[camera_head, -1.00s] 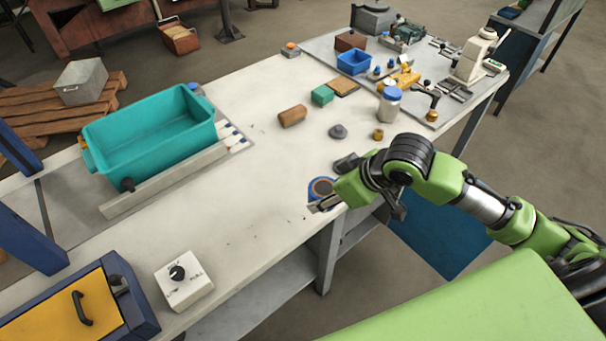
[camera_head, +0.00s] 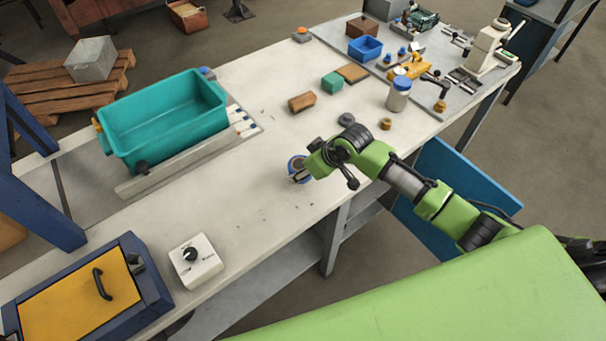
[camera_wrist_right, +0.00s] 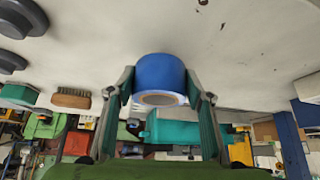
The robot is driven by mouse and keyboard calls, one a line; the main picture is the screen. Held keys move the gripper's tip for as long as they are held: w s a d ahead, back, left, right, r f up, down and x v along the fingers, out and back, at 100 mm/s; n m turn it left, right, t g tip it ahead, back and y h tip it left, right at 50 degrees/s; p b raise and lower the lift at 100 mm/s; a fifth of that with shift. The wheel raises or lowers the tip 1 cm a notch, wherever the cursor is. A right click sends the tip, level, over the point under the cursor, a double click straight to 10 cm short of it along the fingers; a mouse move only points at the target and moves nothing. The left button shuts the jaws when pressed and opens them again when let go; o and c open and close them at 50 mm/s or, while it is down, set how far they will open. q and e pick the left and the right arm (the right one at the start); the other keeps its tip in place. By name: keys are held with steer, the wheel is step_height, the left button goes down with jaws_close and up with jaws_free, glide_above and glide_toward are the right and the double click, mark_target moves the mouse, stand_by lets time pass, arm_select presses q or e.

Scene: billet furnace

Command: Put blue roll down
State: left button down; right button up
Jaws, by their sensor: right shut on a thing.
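The blue roll (camera_head: 296,167) is at my right gripper (camera_head: 303,168) over the middle of the white bench (camera_head: 260,215). In the right wrist view the roll (camera_wrist_right: 160,76) sits between the two fingers of the right gripper (camera_wrist_right: 160,92), which are shut on its sides. Its open core faces the camera's lower side. The roll is close to the bench top; I cannot tell whether it touches it. My left gripper is not in view.
A teal bin (camera_head: 165,120) stands at the left of the bench. A white control box (camera_head: 196,260) is at the front left. Bench space left of the roll is clear.

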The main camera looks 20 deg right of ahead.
steer(key=shift+f+p, duration=0.4)
steer(key=shift+w+f+p, duration=0.1)
steer(key=shift+f+p, duration=0.3)
steer(key=shift+f, duration=0.8)
steer(key=shift+f, duration=0.15)
steer(key=o, duration=1.1)
steer(key=shift+o, duration=0.2)
